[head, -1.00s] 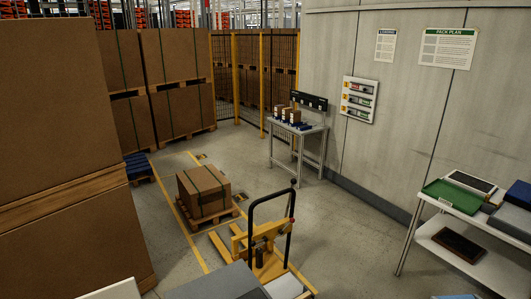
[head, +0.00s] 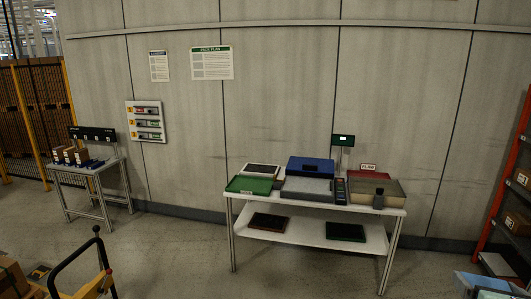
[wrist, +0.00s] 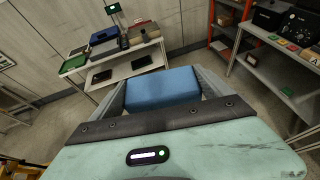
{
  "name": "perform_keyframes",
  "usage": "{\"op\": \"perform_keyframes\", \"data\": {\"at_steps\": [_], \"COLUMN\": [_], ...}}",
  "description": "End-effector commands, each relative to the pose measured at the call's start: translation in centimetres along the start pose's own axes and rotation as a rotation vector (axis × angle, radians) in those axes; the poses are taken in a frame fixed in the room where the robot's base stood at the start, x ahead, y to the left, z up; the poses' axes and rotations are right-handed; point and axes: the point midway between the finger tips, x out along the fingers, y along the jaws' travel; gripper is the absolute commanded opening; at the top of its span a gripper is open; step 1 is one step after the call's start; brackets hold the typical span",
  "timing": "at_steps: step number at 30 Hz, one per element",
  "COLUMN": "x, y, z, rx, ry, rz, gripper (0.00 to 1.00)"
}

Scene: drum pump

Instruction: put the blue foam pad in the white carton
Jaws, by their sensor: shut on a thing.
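The blue foam pad (wrist: 162,86) is a plain blue block in the wrist view, held between the two grey fingers of my gripper (wrist: 161,94). My gripper is shut on it, with a finger on its left and right sides. The pad is in the air, with the floor behind it. In the head view, a pale blue and whitish shape (head: 488,285) is cut off at the bottom right corner; I cannot tell what it is. I cannot clearly make out a white carton in either current view.
A white two-level table (head: 318,238) stands against the wall. An orange-red rack (head: 505,180) stands at the right. A small table (head: 92,167) stands left. Open floor lies in front.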

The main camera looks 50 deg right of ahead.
Motion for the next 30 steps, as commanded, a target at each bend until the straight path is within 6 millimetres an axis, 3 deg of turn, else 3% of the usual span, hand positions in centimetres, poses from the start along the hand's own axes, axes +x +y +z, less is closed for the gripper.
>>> {"op": "perform_keyframes", "data": {"at_steps": [6, 15, 23, 30], "x": [-2.1, -3.9, -2.6, -1.3], "y": [-4.0, -7.0, -3.4, 1.9], "z": [-0.9, -1.9, -1.2, -0.2], "rx": [0.037, 0.067, 0.044, 0.014], "ry": [-0.001, 0.0, 0.002, 0.002], "rz": [-0.093, -0.168, -0.116, -0.048], "gripper": [0.52, 0.52, 0.52, 0.52]}}
